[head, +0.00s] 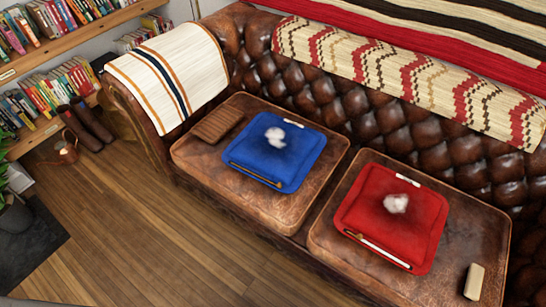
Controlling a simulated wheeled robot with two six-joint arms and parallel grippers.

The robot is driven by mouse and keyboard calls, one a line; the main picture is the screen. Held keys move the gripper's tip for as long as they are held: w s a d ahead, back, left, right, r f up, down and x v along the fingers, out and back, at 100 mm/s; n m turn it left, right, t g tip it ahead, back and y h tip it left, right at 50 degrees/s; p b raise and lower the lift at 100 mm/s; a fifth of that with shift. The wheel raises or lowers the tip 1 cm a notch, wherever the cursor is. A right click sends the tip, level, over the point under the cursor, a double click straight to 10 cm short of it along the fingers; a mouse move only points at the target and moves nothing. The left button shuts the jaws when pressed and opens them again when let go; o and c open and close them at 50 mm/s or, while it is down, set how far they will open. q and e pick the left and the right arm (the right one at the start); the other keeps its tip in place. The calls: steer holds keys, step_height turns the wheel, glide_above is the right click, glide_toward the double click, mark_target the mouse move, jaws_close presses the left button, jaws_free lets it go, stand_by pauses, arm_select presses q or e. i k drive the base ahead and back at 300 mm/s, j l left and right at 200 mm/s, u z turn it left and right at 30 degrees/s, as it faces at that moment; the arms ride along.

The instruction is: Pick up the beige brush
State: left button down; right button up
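A small beige block-shaped object (474,282), which may be the beige brush, lies on the right leather seat cushion (455,245) near its front right corner. Its bristles, if any, cannot be made out. A red mat (425,225) lies on the same cushion with a white fluffy clump (396,203) on a dark smudge. A thin white stick with a brownish end (378,247) lies along its front edge, and a small white piece (408,180) lies at its back edge. Neither of my grippers is in view.
The left cushion (290,215) bears a blue mat (255,160) with another white clump (275,137), and a brown ribbed item (218,124). A striped throw (175,70) covers the armrest. Wooden floor (130,230) is open in front; bookshelves (45,80) stand left.

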mark_target(473, 278)
steer(key=i+j+z, duration=0.1)
steer(key=i+z, duration=0.1)
steer(key=z, duration=2.1)
